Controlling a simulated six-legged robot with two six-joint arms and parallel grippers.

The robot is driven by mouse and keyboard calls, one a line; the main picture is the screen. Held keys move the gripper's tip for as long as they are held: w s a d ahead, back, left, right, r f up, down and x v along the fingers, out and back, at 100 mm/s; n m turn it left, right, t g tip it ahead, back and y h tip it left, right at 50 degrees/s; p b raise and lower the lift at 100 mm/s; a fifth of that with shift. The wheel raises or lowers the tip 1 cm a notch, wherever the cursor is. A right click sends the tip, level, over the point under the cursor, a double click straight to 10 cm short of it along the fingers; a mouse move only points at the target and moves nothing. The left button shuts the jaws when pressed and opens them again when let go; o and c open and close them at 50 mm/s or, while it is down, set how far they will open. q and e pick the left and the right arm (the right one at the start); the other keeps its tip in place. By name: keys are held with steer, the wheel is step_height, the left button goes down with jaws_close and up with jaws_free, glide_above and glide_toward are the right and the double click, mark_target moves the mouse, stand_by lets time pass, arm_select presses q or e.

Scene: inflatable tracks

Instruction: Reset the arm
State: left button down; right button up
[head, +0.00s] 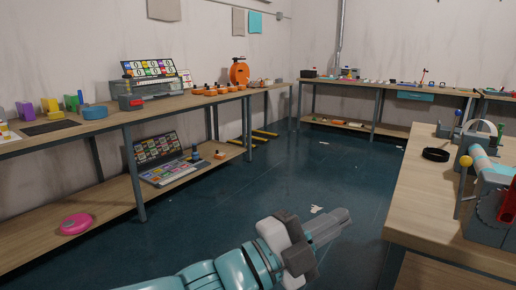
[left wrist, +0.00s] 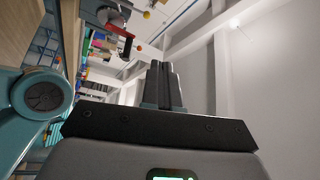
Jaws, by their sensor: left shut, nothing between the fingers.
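My left arm comes in at the bottom of the head view, with teal links and a grey and white wrist. Its gripper (head: 338,222) points up and to the right over the dark floor, in the gap between the benches. The fingers are together and hold nothing. In the left wrist view the same gripper (left wrist: 163,85) shows with its two dark fingers side by side, with a pale wall behind them. The left wrist view is turned on its side. My right gripper is in neither view.
A long workbench (head: 170,107) with a lower shelf runs along the left wall. A nearer wooden bench (head: 412,205) with a grey and red machine (head: 490,195) stands at right. Another bench (head: 345,84) lies at the back. The dark blue floor (head: 270,178) between is mostly clear, with small white scraps.

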arm_select(q)
steer(key=w+a+f+n+t+y+p, duration=0.2)
steer(key=w+a+f+n+y+p, duration=0.5)
steer(key=w+a+f+n+p, duration=0.45)
steer(key=s+a+f+n+g+y+p, duration=0.2)
steer(key=s+a+f+n+y+p, duration=0.3)
steer(key=f+p, duration=0.4)
steer(key=s+a+f+n+g+y+p, duration=0.1)
steer(key=s+a+f+n+g, duration=0.1)
steer(key=s+f+n, duration=0.2)
steer(key=s+a+f+n+g+y, duration=0.1)
steer(key=s+f+n+g, duration=0.2)
steer(key=s, duration=0.8)
steer(key=s+a+f+n+g+p, duration=0.1)
steer(key=s+a+f+n+g, duration=0.1)
steer(key=s+f+n, duration=0.3)
steer(key=s+f+g, duration=0.1)
steer(key=s, duration=0.2)
steer(key=shift+s+a+f+y+p, duration=0.15)
steer(key=shift+s+a+y+p, duration=0.15)
steer(key=shift+a+y, duration=0.1)
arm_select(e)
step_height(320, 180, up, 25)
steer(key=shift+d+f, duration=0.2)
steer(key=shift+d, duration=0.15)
